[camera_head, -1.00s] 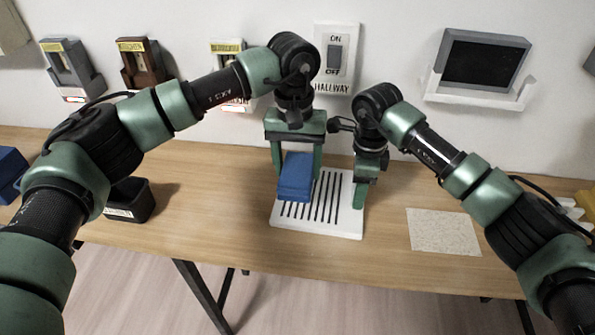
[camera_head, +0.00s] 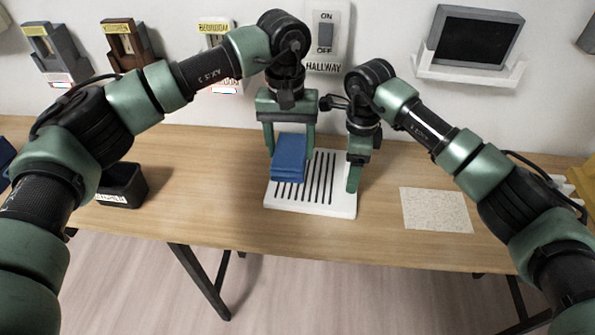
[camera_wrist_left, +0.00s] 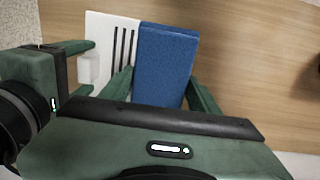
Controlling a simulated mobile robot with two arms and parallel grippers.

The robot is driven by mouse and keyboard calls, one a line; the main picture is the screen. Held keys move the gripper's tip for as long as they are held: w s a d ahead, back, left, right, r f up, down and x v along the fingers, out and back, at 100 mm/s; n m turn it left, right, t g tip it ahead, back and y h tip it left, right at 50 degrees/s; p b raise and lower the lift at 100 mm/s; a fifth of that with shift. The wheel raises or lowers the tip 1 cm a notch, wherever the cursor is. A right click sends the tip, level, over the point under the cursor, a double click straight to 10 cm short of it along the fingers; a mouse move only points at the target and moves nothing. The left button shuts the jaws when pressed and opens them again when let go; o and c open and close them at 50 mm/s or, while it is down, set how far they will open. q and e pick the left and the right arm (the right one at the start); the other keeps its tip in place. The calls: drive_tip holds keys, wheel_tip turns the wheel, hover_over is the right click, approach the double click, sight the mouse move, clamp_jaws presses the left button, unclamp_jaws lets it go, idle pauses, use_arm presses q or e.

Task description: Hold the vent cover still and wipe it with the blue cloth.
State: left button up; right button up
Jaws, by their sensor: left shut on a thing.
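The white vent cover (camera_head: 334,207) with dark slots lies flat on the table; part of it also shows in the left wrist view (camera_wrist_left: 98,28). My left gripper (camera_head: 288,145) is shut on the blue cloth (camera_head: 288,160), a thick folded block. The cloth covers the left back part of the slots and also fills the middle of the left wrist view (camera_wrist_left: 165,62). My right gripper (camera_head: 356,172) is at the cover's right edge. In the left wrist view its fingers flank a small white tab (camera_wrist_left: 88,69), but their grip is unclear.
A black bin (camera_head: 123,187) stands to the left and a speckled sheet (camera_head: 436,210) lies to the right. A hallway switch plate (camera_head: 327,35), other switches and a dark panel (camera_head: 476,40) line the wall. Wooden table is bare between these.

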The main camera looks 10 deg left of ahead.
wheel_tip(320, 180, up, 12)
drive_tip(key=shift+f, duration=0.25)
idle(0.4)
